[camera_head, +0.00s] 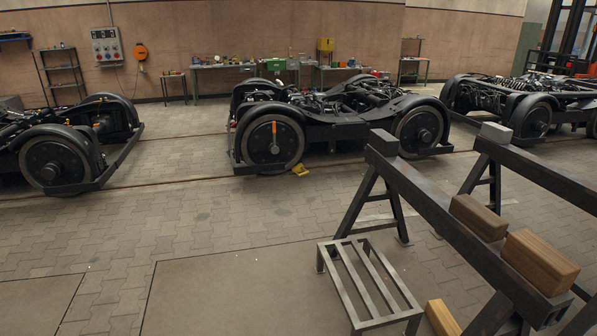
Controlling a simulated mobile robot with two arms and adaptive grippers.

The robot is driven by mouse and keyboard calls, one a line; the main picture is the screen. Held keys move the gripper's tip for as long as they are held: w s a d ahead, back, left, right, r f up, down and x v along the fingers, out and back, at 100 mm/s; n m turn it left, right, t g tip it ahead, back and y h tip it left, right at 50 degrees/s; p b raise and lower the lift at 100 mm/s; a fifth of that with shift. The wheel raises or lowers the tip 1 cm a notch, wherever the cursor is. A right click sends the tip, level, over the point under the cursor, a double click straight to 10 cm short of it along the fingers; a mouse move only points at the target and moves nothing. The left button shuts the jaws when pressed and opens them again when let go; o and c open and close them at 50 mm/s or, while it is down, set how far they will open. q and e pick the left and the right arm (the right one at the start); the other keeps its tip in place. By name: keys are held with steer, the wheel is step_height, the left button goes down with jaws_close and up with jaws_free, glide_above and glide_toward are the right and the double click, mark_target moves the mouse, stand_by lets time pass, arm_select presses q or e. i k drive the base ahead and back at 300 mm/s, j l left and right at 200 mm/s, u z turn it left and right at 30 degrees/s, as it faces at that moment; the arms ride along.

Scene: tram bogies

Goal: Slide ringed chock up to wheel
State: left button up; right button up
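A small yellow chock (300,170) lies on the floor by the rail, at the lower right of a dark wheel (272,143) on the middle bogie (335,110). The chock looks close to the wheel, but I cannot tell whether they touch. Its ring is too small to make out. The wheel has a light rim and an orange mark above its hub. Neither of my grippers shows in the head view.
A black trestle (420,190) with wooden blocks (540,262) fills the right foreground. A metal step (370,285) stands beside it. Other bogies stand left (60,150) and right (525,100). The paved floor at centre left is clear.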

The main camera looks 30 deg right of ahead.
mark_target(300, 167)
steer(key=i+l+z, duration=0.1)
steer(key=i+z, duration=0.35)
steer(key=i, duration=3.15)
steer(key=i+z, duration=0.1)
steer(key=i, duration=0.85)
steer(key=i+l+z, duration=0.1)
steer(key=i+z, duration=0.25)
steer(key=i, duration=0.15)
steer(key=i+z, duration=0.35)
steer(key=i+j+z, duration=0.2)
steer(key=i+z, duration=0.2)
steer(key=i, duration=0.2)
steer(key=i+j+z, duration=0.35)
steer(key=i+l+z, duration=0.3)
steer(key=i+z, duration=0.2)
steer(key=i, duration=0.15)
steer(key=i+z, duration=0.5)
steer(key=i, duration=0.15)
steer(key=i+j+z, duration=0.15)
steer(key=i+z, duration=0.35)
steer(key=i, duration=0.15)
steer(key=u, duration=0.45)
steer(key=i+u, duration=0.15)
steer(key=u, duration=0.3)
steer(key=l+u, duration=0.1)
steer(key=u, duration=0.35)
steer(key=l+u, duration=0.1)
steer(key=u, duration=0.35)
steer(key=i+l, duration=0.05)
